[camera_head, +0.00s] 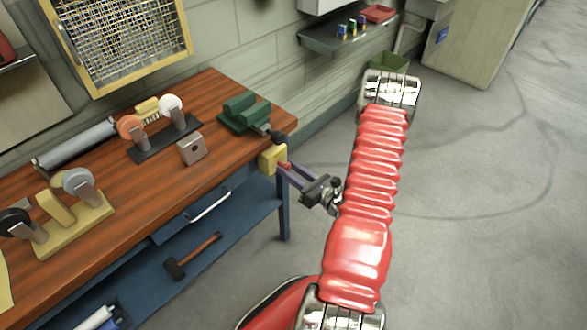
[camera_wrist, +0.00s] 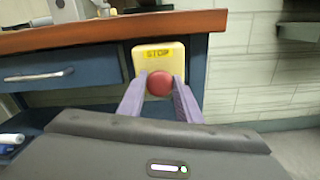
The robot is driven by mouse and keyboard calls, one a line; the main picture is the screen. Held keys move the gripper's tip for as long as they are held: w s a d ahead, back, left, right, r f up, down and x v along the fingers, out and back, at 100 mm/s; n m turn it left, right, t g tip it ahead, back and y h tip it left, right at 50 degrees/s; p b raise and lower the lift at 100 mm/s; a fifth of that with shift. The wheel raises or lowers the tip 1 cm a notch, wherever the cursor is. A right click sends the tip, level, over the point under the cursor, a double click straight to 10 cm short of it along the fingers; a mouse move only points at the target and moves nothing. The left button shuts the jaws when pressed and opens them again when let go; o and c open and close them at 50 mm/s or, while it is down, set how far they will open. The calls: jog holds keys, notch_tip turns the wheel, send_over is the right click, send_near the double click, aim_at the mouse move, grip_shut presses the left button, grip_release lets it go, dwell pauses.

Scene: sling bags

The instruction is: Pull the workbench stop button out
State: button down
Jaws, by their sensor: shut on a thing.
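The stop button is a round red knob (camera_wrist: 160,83) on a yellow box (camera_wrist: 158,57) marked STOP. The box is fixed at the front right end of the workbench (camera_head: 215,100), below the wooden top. In the head view the yellow box (camera_head: 269,159) shows at the bench corner, with a little of the red knob (camera_head: 284,166) beside it. My gripper (camera_wrist: 160,92) has its two purple fingers on either side of the red knob, shut on it. In the head view my gripper (camera_head: 287,170) reaches the box from the right.
A green vise (camera_head: 243,112) stands on the bench top just above the box. A blue drawer with a handle (camera_head: 210,204) is to the left, and a blue bench leg (camera_head: 284,215) is below. A hammer (camera_head: 190,257) lies on the lower shelf. The floor (camera_head: 480,210) to the right is open.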

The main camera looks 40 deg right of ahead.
jog(key=shift+s+f, duration=0.1)
jog(key=shift+s, duration=0.1)
jog(key=c, duration=1.3)
grip_release()
jog(key=shift+o, duration=0.2)
jog(key=shift+s, duration=0.1)
jog(key=s+d, duration=0.1)
jog(key=s, duration=1.2)
jog(key=shift+s+d, duration=0.2)
jog(key=shift+s, duration=0.05)
